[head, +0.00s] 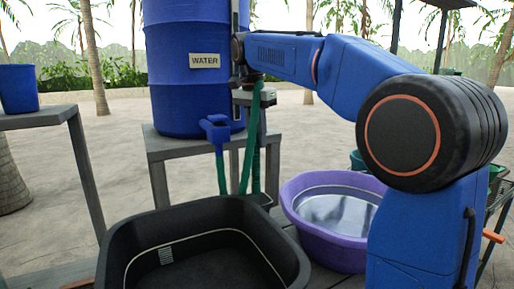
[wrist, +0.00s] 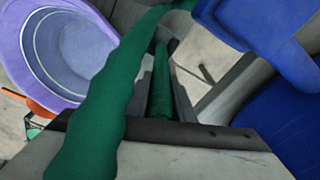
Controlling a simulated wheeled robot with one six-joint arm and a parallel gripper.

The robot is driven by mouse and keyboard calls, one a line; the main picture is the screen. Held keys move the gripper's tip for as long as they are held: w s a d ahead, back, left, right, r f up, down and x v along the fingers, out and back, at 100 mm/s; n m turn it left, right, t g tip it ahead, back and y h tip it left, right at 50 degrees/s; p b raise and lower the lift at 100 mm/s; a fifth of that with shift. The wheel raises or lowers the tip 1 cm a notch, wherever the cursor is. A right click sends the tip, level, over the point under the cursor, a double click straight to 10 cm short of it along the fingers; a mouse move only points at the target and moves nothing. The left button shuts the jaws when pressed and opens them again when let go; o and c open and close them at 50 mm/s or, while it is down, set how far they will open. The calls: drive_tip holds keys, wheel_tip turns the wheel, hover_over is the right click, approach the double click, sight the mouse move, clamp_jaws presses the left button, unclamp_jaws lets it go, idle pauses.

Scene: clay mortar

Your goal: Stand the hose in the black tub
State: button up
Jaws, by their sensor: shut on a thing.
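The green hose (head: 247,160) hangs from my gripper (head: 250,108) in front of the stand. A second green length drops from a blue fitting (head: 215,130) on its left. Both lengths go out of sight behind the rim of the black tub (head: 118,240). The tub is open, in front of the hose, with a pale line around its inside. In the wrist view my gripper (wrist: 160,100) is shut on the hose, and another stretch of hose (wrist: 95,110) crosses close to the camera. The hose's lower part is hidden in the head view.
A blue barrel (head: 193,95) labelled WATER stands on a grey stand (head: 160,150) behind the tub. A purple basin (head: 300,215) with a pale inside sits right of the tub. A blue bucket (head: 18,88) stands on a table at the left.

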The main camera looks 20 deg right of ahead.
drive_tip(key=shift+r, duration=3.85)
drive_tip(key=shift+s, duration=0.1)
